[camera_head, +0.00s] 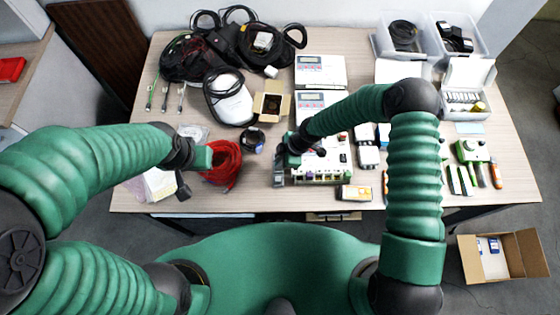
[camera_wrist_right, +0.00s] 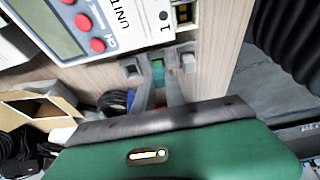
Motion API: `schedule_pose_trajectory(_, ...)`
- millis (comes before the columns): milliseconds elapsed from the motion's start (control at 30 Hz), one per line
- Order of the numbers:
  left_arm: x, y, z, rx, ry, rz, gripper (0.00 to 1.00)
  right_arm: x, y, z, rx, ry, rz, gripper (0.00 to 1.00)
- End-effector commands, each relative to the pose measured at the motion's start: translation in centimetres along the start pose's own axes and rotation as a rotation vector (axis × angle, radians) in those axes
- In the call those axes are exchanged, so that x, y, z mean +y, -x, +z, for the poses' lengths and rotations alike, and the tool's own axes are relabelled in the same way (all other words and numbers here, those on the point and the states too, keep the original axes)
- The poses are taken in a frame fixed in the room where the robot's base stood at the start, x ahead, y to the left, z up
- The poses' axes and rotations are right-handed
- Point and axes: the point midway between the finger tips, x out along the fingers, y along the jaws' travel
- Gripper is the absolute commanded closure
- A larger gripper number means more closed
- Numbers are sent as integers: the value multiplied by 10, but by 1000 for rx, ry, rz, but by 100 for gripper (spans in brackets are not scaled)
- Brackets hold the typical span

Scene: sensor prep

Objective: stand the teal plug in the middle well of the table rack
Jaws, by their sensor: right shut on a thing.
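In the right wrist view, the teal plug (camera_wrist_right: 158,72) is between the two fingertips of my right gripper (camera_wrist_right: 160,84), which is shut on it. The plug lines up with the middle of the small grey table rack (camera_wrist_right: 132,68). A dark opening shows on one side of it and a light grey piece on the other. I cannot tell how deep the plug sits. In the head view, my right gripper (camera_head: 284,160) is over the rack (camera_head: 279,178), hiding the plug. My left gripper (camera_head: 183,186) hangs near the red cable coil; its jaws are unclear.
A white control unit (camera_head: 322,165) stands immediately right of the rack. A red cable coil (camera_head: 222,165) and a small dark round item (camera_head: 253,139) lie to the left. An open cardboard box (camera_head: 270,101) is behind. Bare table shows in front of the coil.

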Motion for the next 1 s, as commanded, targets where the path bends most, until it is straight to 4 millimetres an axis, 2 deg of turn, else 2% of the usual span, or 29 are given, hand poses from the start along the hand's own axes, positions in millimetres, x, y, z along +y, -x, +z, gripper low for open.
schedule_pose_trajectory(1000, 0, -7, 2, 0, 0, 0, 100, 0, -6, 3, 0, 0, 0, 100)
